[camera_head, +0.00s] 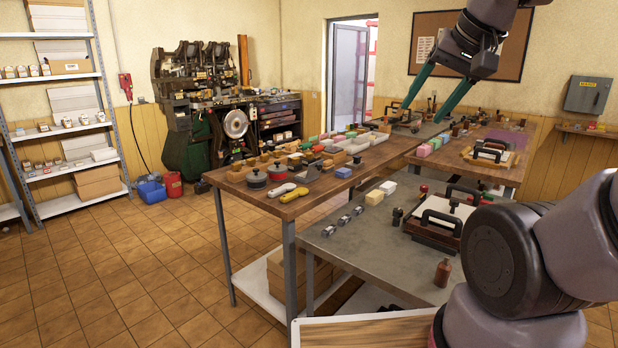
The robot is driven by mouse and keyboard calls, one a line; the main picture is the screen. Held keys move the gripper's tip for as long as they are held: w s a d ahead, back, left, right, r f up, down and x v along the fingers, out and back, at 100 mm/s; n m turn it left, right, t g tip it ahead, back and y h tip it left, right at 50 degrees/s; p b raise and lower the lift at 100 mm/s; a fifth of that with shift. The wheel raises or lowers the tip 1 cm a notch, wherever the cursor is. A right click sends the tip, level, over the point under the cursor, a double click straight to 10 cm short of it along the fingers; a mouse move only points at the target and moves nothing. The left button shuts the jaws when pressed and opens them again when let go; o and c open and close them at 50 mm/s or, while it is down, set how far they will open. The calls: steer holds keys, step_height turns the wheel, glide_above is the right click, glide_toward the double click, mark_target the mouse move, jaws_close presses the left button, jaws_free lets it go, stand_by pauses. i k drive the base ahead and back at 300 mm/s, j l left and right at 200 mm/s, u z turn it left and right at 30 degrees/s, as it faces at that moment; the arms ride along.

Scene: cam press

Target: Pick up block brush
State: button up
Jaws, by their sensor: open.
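My gripper (420,115) hangs at the upper right, pointing down, with its two long green fingers spread apart and nothing seen between them. Its fingertips are over the far right end of the long wooden table (318,198). Small dark items (415,127) lie below the fingertips, too small to make out. Several small brown block-like items (236,173) stand at the table's left end. I cannot tell for sure which item is the block brush.
Pale trays (356,146), dark round tins (256,178) and a yellow-handled tool (294,194) crowd the wooden table. A grey table (352,248) in front holds a black-handled press frame (440,222) and a brown bottle (442,272). Tiled floor is free at left.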

mark_target(327, 165)
steer(key=z, duration=0.4)
steer(key=i+j+z, duration=0.25)
steer(key=j+z, duration=0.5)
steer(key=j, duration=0.2)
steer(key=i+j+z, duration=0.1)
steer(key=j, duration=0.75)
steer(key=i+j, duration=0.15)
steer(key=j, duration=0.75)
steer(key=i+j+z, duration=0.15)
steer(key=j, duration=0.7)
steer(key=j+z, duration=0.1)
steer(key=j, duration=0.8)
steer(key=i, duration=0.05)
